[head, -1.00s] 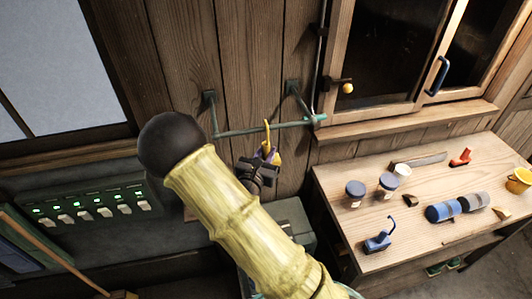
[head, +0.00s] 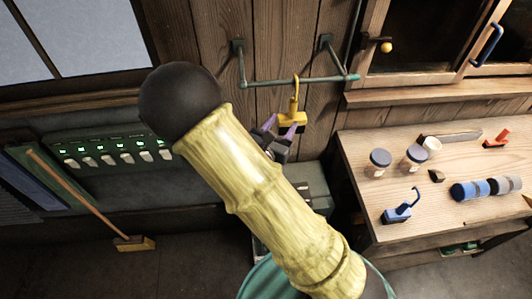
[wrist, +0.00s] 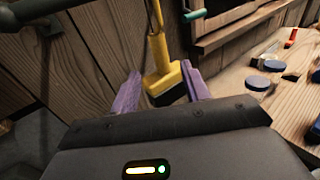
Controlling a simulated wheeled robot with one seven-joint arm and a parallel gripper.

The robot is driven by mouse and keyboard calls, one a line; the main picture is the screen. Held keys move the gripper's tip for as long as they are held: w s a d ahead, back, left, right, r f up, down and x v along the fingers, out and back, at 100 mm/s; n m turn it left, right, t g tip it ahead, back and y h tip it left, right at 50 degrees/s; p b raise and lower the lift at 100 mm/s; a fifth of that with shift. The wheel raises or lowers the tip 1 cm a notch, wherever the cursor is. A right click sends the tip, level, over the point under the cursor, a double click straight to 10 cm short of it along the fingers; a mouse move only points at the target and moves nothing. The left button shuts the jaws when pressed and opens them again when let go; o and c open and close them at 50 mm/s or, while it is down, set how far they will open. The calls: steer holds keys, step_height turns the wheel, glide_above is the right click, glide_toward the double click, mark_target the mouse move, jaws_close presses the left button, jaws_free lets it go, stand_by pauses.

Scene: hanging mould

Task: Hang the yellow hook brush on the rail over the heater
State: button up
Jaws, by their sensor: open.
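The yellow hook brush (head: 291,118) is upright at the green wall rail (head: 265,83), its hook reaching up to the bar and seeming to pass over it. In the wrist view the brush (wrist: 162,80) has a yellow block with dark bristles; its hook top is cut off. My gripper (head: 284,126) is open just below and in front of the brush. In the wrist view its purple fingers (wrist: 160,92) stand apart on either side of the block, with a visible gap on the left; contact on the right is unclear. My arm hides much below the rail.
A greenish box (head: 314,190) stands under the rail, partly hidden. The wooden bench (head: 365,215) on the right holds a blue hook brush (head: 401,208), jars (head: 378,163) and rolls (head: 470,190). A switch panel (head: 115,150) is at left, with a long-handled broom (head: 134,243) below.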

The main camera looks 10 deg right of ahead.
steer(key=p+v, duration=0.1)
steer(key=v, duration=0.8)
steer(key=shift+s+a, duration=0.2)
steer(key=shift+s, duration=0.1)
steer(key=shift+d, duration=0.1)
